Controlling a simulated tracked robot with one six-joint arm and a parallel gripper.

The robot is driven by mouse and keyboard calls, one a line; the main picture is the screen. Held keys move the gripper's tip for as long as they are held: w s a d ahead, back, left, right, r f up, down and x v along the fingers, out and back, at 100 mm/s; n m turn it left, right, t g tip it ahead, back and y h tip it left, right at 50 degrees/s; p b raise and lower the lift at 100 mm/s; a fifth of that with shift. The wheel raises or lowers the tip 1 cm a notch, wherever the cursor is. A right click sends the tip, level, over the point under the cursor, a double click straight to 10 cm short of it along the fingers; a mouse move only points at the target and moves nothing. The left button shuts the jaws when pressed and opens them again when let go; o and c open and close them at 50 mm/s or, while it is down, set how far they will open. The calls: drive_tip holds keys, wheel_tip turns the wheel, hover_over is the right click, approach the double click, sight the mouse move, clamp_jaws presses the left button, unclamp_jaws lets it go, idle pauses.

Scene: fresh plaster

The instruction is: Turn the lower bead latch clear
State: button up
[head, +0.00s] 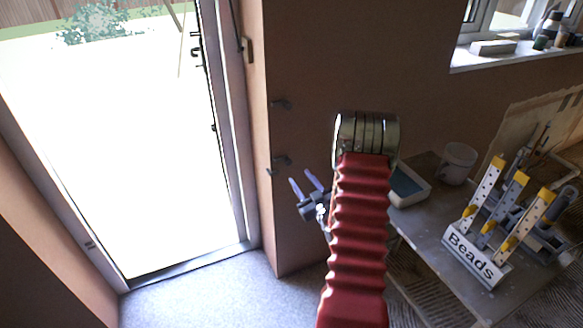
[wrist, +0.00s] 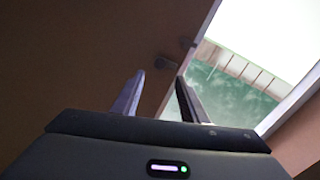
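Two small grey latches sit on the brown plaster by the wall corner right of the door. The lower latch (head: 280,162) is below the upper latch (head: 281,103). My gripper (head: 301,175) is just below and right of the lower latch in the head view, its two bluish fingers spread and empty. In the wrist view my gripper (wrist: 160,76) is open, and one grey latch (wrist: 166,62) shows just beyond the fingertips, apparently in line with the gap. I cannot tell from that view alone which latch it is, or whether a finger touches it.
A bright glazed door (head: 120,140) stands left of the corner. A low table (head: 465,270) at right bears a rack marked "Beads" (head: 475,258), a white cup (head: 459,162) and a tray (head: 424,193). A windowsill (head: 490,60) with bottles is at upper right.

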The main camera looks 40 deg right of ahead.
sight(289, 163)
drive_tip(key=x, duration=0.9)
drive_tip(key=shift+c, duration=0.2)
clamp_jaws()
